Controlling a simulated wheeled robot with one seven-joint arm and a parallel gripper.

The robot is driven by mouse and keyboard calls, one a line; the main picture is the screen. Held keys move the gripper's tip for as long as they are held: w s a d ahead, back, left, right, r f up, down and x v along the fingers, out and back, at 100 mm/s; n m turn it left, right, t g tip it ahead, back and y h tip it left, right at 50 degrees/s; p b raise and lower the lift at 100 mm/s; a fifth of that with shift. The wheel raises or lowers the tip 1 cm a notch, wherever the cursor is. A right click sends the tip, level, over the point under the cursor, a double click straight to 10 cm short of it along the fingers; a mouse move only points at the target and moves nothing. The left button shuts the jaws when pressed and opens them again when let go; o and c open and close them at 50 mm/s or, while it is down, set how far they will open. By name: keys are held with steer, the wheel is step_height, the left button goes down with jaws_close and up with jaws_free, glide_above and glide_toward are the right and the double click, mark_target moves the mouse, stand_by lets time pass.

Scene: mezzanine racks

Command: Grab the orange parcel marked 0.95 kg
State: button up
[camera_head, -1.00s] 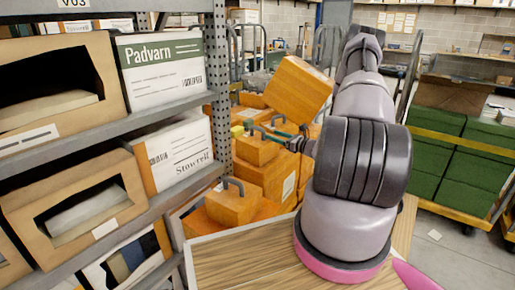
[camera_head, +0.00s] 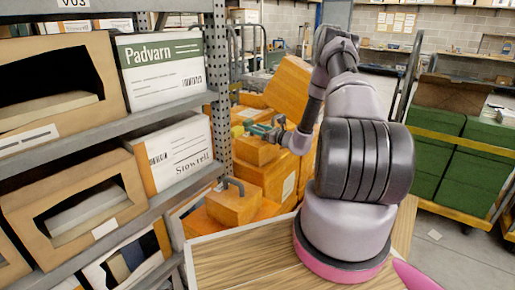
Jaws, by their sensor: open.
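Several orange parcels stand stacked beyond the shelf post. A small one with a dark handle (camera_head: 233,205) sits low in front. Another orange parcel (camera_head: 252,151) sits higher and farther back, just below my gripper. A larger orange box (camera_head: 290,85) is tilted behind my arm and partly hidden by it. No 0.95 kg mark is readable on any of them. My gripper (camera_head: 254,130) is open, small in the view, at the top of the higher parcel. I cannot tell whether it touches that parcel or its handle.
A grey shelf rack (camera_head: 105,130) with cardboard bins and white boxes stands close on the left, its perforated post beside the parcels. A yellow-framed cart (camera_head: 460,143) with green boxes stands right. Open floor (camera_head: 428,230) shows between my base and the cart.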

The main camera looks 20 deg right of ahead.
jaws_close()
stand_by(1.3)
steer(key=shift+r, duration=0.1)
